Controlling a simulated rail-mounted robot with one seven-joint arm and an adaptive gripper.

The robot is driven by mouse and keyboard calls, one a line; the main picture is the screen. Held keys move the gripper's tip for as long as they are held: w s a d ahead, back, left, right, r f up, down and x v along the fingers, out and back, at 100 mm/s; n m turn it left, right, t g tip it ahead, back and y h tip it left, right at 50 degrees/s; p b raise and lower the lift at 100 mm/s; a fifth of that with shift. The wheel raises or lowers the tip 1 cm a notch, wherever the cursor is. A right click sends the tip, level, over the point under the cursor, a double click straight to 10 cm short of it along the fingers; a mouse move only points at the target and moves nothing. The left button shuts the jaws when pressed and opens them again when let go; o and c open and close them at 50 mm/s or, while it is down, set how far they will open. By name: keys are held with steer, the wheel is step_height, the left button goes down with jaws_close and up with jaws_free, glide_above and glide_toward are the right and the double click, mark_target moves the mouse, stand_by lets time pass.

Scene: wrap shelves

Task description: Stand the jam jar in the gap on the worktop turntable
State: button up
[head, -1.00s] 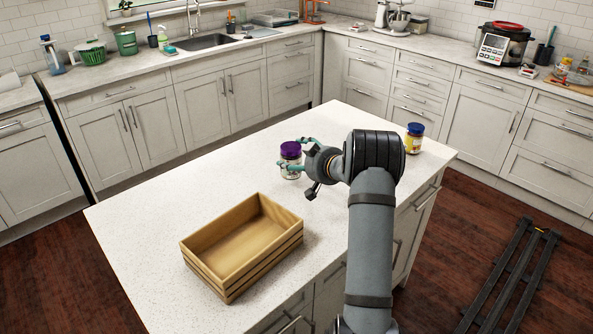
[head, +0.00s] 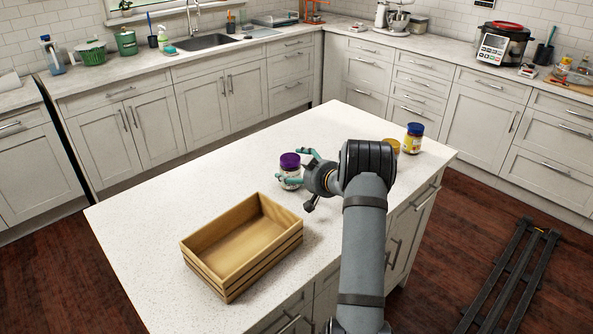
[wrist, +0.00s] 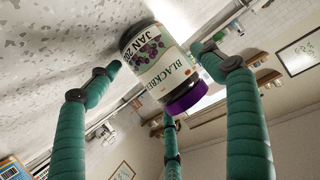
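The jam jar (head: 290,172) has a purple lid and a blackberry label. It appears upright on the pale island top. In the wrist view, the jar (wrist: 152,58) shows tilted, with its base close to the pale surface. My gripper (head: 289,166) has teal fingers, one behind the jar and one in front of it. In the wrist view, the fingertips (wrist: 155,57) are spread around the jar, with small gaps seeming to show at its sides. My gripper looks open around the jar. I see no turntable or gap in these views.
A wooden crate (head: 243,271) stands open and empty at the island's front left. A blue-lidded jar (head: 413,140) and a yellowish jar (head: 391,146) stand right of my arm. The island's left and back areas are clear. A sink (head: 207,42) and appliances line the back counters.

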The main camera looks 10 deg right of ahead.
steer(key=shift+o, duration=0.8)
steer(key=shift+r, duration=0.1)
steer(key=shift+s+d, duration=0.1)
steer(key=shift+s, duration=0.05)
steer(key=b+v, duration=0.1)
steer(key=v, duration=0.9)
steer(key=shift+s+r, duration=0.2)
steer(key=shift+s+d+r, duration=0.2)
steer(key=shift+s+d, duration=0.05)
steer(key=shift+s, duration=0.2)
steer(key=shift+c, duration=1.8)
